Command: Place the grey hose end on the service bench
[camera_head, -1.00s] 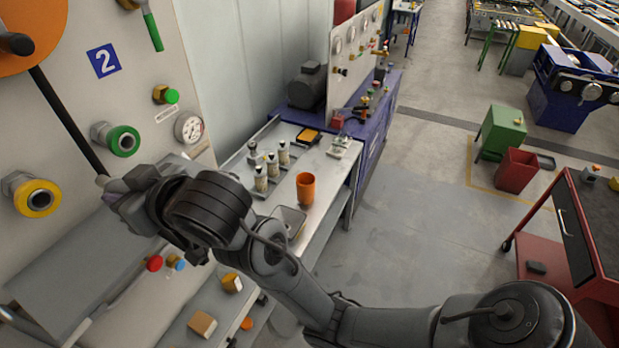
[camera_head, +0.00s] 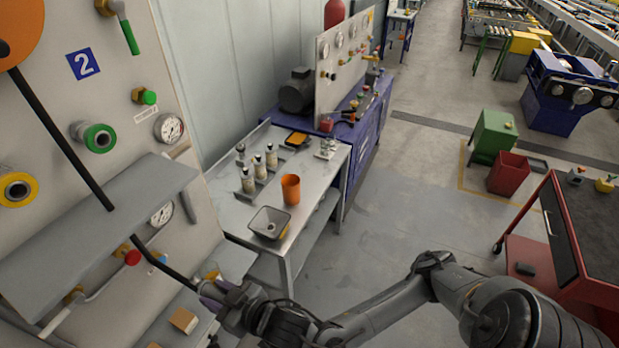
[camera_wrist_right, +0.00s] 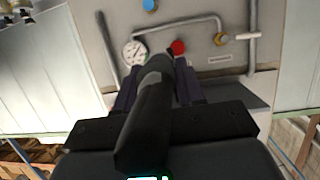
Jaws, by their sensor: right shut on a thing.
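My right gripper (camera_head: 212,300) is low in the head view, in front of the lower part of the numbered panel, shut on the end of a dark hose. The hose (camera_head: 63,122) runs down from the orange reel (camera_head: 18,30) at the upper left, past a grey shelf, to the gripper. In the right wrist view the grey hose end (camera_wrist_right: 152,85) lies between the fingers, a dark cylinder with a paler band. A steel bench (camera_head: 318,178), seemingly the service bench, stands beyond and above the gripper in the picture. My left gripper is not in view.
The bench carries an orange cup (camera_head: 291,189), a square tray (camera_head: 269,223) and several bottles (camera_head: 260,168). Bare steel lies right of the cup. The panel's grey shelf (camera_head: 100,225) juts out beside the hose. A red cart (camera_head: 560,235) stands right, with open floor between.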

